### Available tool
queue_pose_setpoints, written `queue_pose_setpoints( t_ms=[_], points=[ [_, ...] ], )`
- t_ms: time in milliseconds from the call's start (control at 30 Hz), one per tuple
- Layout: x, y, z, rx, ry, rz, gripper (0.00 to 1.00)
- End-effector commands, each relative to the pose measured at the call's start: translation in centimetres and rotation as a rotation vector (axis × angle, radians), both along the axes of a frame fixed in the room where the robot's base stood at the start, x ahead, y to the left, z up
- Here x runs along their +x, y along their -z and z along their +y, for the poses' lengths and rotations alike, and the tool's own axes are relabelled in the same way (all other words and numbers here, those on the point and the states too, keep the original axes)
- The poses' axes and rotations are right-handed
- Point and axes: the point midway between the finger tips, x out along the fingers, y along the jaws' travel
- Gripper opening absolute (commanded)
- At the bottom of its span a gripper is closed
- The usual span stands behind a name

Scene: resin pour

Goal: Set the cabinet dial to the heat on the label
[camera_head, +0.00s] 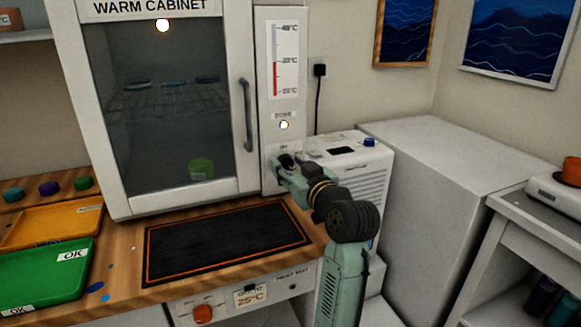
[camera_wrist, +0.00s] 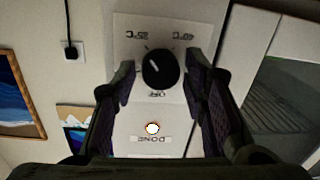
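The dial (camera_wrist: 161,69) is a round black knob on the cabinet's white control panel, inverted in the wrist view. Marks around it read 25°C, 40°C and OFF; I cannot tell surely which it points at. My gripper (camera_wrist: 160,88) is open, with one finger on each side of the dial and gaps between. In the head view my gripper (camera_head: 285,163) is at the panel's lower end and hides most of the dial. The label (camera_head: 250,296) on the bench front reads 25°C. The warm cabinet (camera_head: 150,205) has its glass door closed.
A DONE light (camera_head: 283,125) and a red-column temperature gauge (camera_head: 284,60) are above the dial. A white machine (camera_head: 350,165) stands close on the right of my gripper. A dark mat (camera_head: 225,240), a green tray (camera_head: 45,272) and an orange tray (camera_head: 50,226) lie on the bench.

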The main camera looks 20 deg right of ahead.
Motion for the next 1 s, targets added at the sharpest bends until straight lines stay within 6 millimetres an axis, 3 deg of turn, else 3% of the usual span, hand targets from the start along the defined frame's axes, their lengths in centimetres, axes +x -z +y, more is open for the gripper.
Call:
queue_pose_setpoints(
  t_ms=[100,467,567,1000],
  points=[
    [0.0,0.0,0.0,0.0,0.0,0.001,0.5],
    [-0.4,0.0,-0.1,0.0,0.0,0.001,0.5],
    [-1.5,-0.1,-0.2,0.0,0.002,-0.001,0.5],
    [-10.1,-0.5,-1.0,-0.001,0.003,-0.001,0.5]
  ],
)
